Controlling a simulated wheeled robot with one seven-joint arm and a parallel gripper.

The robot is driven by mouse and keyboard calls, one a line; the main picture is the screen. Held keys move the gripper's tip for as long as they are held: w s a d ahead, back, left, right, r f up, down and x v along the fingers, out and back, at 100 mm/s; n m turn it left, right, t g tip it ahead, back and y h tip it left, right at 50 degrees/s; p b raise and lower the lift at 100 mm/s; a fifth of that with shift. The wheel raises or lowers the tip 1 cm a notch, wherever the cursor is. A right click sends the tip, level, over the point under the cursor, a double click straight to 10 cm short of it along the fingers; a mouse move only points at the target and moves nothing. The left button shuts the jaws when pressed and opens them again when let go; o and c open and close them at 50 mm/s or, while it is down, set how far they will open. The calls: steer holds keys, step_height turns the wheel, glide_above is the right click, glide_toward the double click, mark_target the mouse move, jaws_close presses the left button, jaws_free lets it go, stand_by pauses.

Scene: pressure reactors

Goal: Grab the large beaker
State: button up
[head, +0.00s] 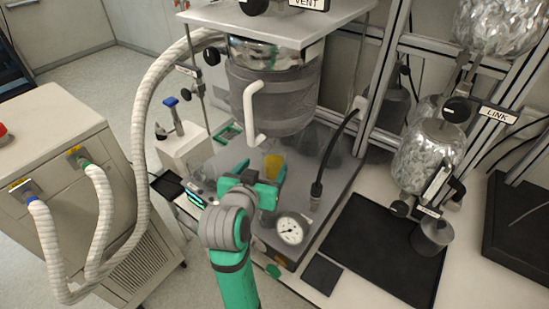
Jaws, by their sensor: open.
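My gripper (258,176) is open, at the end of my green and grey arm, over the front of the grey metal bench plate. A vessel with yellow contents (273,163) shows just beyond the fingers. Its lower part is hidden by my gripper, and I cannot tell whether the fingers touch it. Clear glassware (318,142) stands further back on the plate, below the reactor; its outlines are faint. Which of these is the large beaker is not clear from this view.
A jacketed reactor (277,95) with a white handle hangs above the plate. A round gauge (291,229) stands right of my arm, and a black cable (332,155) behind it. White hoses (140,150) run on the left. A black mat (375,250) at right is mostly clear.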

mark_target(276, 150)
steer(key=shift+x, duration=4.45)
steer(key=shift+d+r, duration=0.15)
steer(key=c, duration=1.7)
steer(key=shift+c, duration=0.2)
